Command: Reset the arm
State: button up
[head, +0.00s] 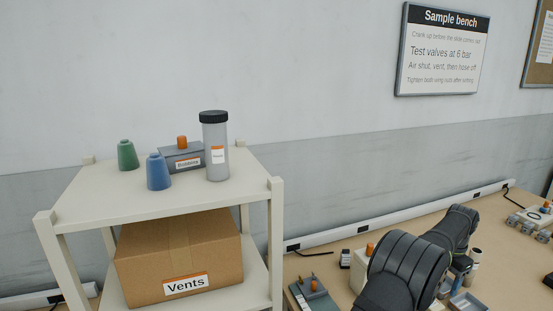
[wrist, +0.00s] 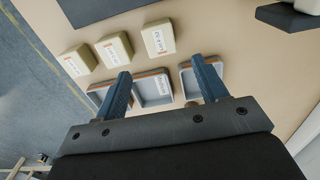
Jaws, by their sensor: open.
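My gripper (wrist: 160,66) is open, with its two blue fingers spread apart and nothing between them in the wrist view. The fingers reach over the tan bench top, above a row of shallow grey trays (wrist: 152,90). The fingers partly cover the trays, and I cannot tell how high above them they are. In the head view my dark arm bends over the bench at the lower right, and the gripper itself is hidden there.
Three pale labelled blocks (wrist: 113,49) lie beyond the trays. The head view shows a cream shelf (head: 95,205) at left with a cardboard box (head: 180,262), a grey cylinder (head: 216,165), and green (head: 127,155) and blue (head: 158,172) cones. Small parts crowd the bench around my arm.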

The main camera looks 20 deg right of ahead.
notch_tip(320, 180, down, 11)
jog(key=shift+r, duration=0.1)
notch_tip(320, 180, up, 5)
jog(key=shift+s+f, duration=0.1)
jog(key=s+a+r, duration=0.2)
jog(key=s+r, duration=0.5)
jog(key=s, duration=0.5)
jog(key=w+a+r+n, duration=0.6)
jog(key=w+a+r, duration=0.5)
jog(key=w+a, duration=0.4)
jog(key=w+a+r+n, duration=0.2)
jog(key=w+a+r, duration=0.1)
jog(key=a, duration=0.3)
jog(key=w+a+r+n, duration=0.2)
jog(key=w+a+r, duration=0.1)
jog(key=a, duration=0.3)
jog(key=shift+n, duration=0.7)
jog(key=a+f, duration=0.1)
jog(key=s+a+f, duration=0.1)
jog(key=a+f, duration=0.1)
jog(key=shift+s+a+f, duration=0.2)
jog(key=shift+s+f, duration=0.05)
jog(key=shift+s, duration=0.15)
jog(key=shift+d, duration=0.1)
